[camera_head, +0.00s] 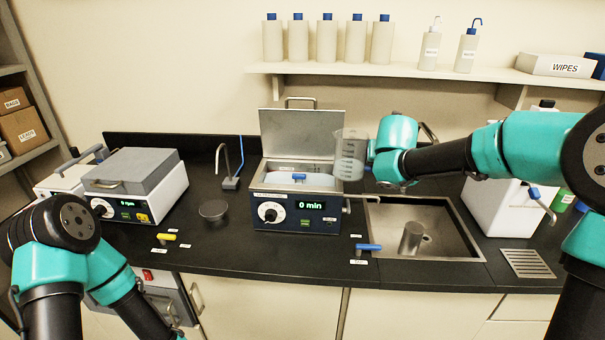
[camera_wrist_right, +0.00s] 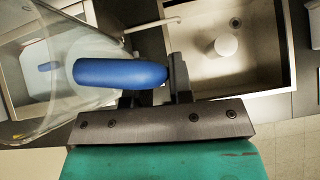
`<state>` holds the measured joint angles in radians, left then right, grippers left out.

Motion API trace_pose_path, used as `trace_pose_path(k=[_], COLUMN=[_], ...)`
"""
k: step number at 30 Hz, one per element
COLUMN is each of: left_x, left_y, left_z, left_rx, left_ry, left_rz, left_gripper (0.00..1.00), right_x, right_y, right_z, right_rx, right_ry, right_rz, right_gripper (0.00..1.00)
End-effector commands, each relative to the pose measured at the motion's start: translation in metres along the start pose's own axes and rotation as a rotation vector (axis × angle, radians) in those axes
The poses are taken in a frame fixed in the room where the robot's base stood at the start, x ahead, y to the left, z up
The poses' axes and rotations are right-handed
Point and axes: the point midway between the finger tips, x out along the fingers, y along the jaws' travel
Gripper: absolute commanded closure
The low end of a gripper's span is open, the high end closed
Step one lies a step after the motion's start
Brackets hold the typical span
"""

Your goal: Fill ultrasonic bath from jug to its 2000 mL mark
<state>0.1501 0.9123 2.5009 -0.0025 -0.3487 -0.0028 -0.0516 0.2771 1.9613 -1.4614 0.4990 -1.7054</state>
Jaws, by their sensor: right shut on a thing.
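The clear jug (camera_head: 349,158) is in the air at the right edge of the ultrasonic bath (camera_head: 265,215), looking near upright. Its water level is hard to make out. My right gripper (camera_head: 372,155) is shut on the jug's blue handle (camera_wrist_right: 115,72), which also shows in the right wrist view with the clear wall (camera_wrist_right: 85,42). The bath has its lid (camera_head: 297,134) raised, a blue-handled piece (camera_head: 299,176) in its opening and a display reading 0 min. The 2000 mL mark cannot be read. My left arm is at the lower left; its gripper is outside the frame.
A sink (camera_head: 440,245) with a grey cylinder (camera_head: 411,238) lies right of the bath. A lidded hotplate-like instrument (camera_head: 130,185) stands left. Bottles line the shelf (camera_head: 400,70) above.

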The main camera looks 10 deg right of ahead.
Motion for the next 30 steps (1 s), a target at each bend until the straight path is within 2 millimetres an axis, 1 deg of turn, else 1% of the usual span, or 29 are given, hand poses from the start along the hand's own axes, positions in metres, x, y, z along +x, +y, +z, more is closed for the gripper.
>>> trace_pose_path(k=[5,8,21,30], left_x=[0.0,0.0,0.0,0.0], left_y=[0.0,0.0,0.0,0.0], left_z=[0.0,0.0,0.0,0.0], left_rx=[0.0,0.0,0.0,0.0], left_ry=[0.0,0.0,0.0,0.0], left_rz=[0.0,0.0,0.0,0.0], left_gripper=[0.63,0.63,0.63,0.63], right_x=[-0.001,-0.005,-0.032,-0.036], right_y=[0.0,0.0,0.001,0.0], right_z=[0.002,0.006,0.034,0.037], right_rx=[0.0,0.001,0.0,-0.001], right_ry=[-0.002,-0.004,-0.003,-0.001], right_rz=[-0.001,-0.002,-0.001,-0.002], right_gripper=[1.0,1.0,1.0,1.0])
